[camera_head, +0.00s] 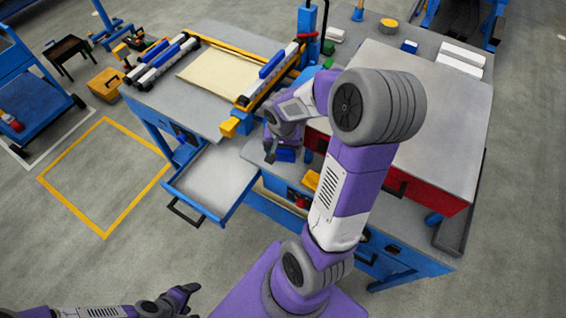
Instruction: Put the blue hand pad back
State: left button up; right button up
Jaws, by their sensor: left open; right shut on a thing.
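The blue hand pad (286,155) is a small dark blue block at the workbench, low in my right gripper and partly covered by it. My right gripper (283,158) is shut on the pad, above the grey bench surface near the open drawer's right end. Whether the pad touches the surface I cannot tell. My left gripper (190,296) is open and empty at the bottom left, over the floor and away from the bench.
An open, empty-looking grey drawer (208,178) juts out at the bench front. A press frame with a pale panel (232,77) lies behind it. A large red-sided box with a grey top (440,120) stands right. Yellow items (311,180) sit near my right arm.

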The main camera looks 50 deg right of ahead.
aim_at(283, 166)
jog(key=shift+f+b, duration=0.8)
jog(key=shift+f, duration=2.65)
jog(key=shift+f, duration=0.15)
jog(key=o, duration=0.8)
jog(key=shift+r, duration=0.2)
jog(key=r+p, duration=0.1)
jog(key=r, duration=0.3)
jog(key=a+r+p, duration=0.1)
jog(key=r, duration=0.3)
jog(key=r+p, duration=0.1)
jog(key=r, duration=0.3)
jog(key=shift+s+a, duration=0.15)
jog(key=shift+s, duration=0.25)
